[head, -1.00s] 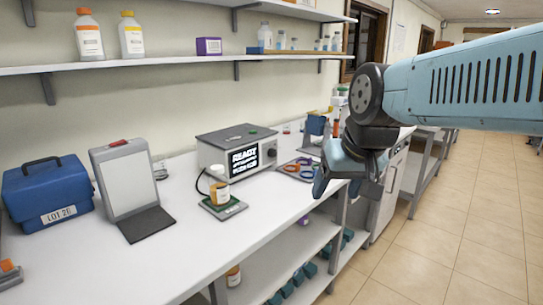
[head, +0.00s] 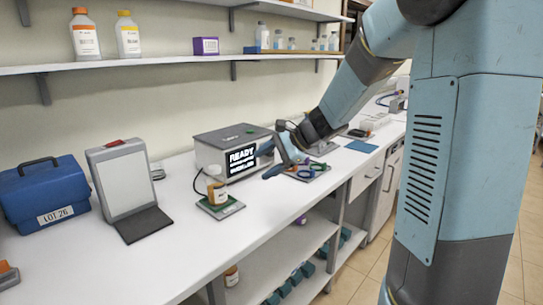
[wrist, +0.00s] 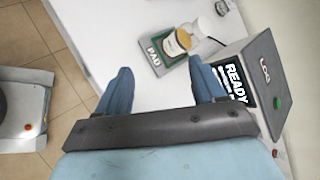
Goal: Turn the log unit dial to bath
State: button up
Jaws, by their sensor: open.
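The log unit (head: 229,151) is a grey box on the bench, with a dark screen (head: 242,159) that reads READY. Its top and screen also show in the wrist view (wrist: 252,62), at the right. The dial cannot be made out in the head view, where my gripper (head: 279,166) is in front of the unit's right end. In the wrist view my gripper (wrist: 163,88) is open and empty, its two blue fingers apart above the bench. The right finger is near the screen side. I cannot tell whether it touches the unit.
An amber jar (head: 217,192) stands on a green pad (head: 221,208) just before the unit, with a cable behind it. A clipboard stand (head: 128,190) and blue case (head: 47,195) are at left.

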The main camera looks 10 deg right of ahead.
jog(key=w+d+f+m+t+y, duration=0.25)
jog(key=w+m, duration=0.25)
jog(key=w, duration=0.3)
jog(key=m+t+h, duration=0.2)
jog(key=m+t, duration=0.7)
jog(key=m, duration=0.6)
send_near(272, 153)
jog(key=shift+g, duration=0.25)
jog(key=v, duration=0.4)
jog(key=shift+s+r, duration=0.2)
jog(key=shift+s, duration=0.15)
jog(key=shift+w, duration=0.2)
jog(key=x, duration=1.3)
jog(key=shift+w, duration=0.2)
jog(key=shift+c, duration=0.3)
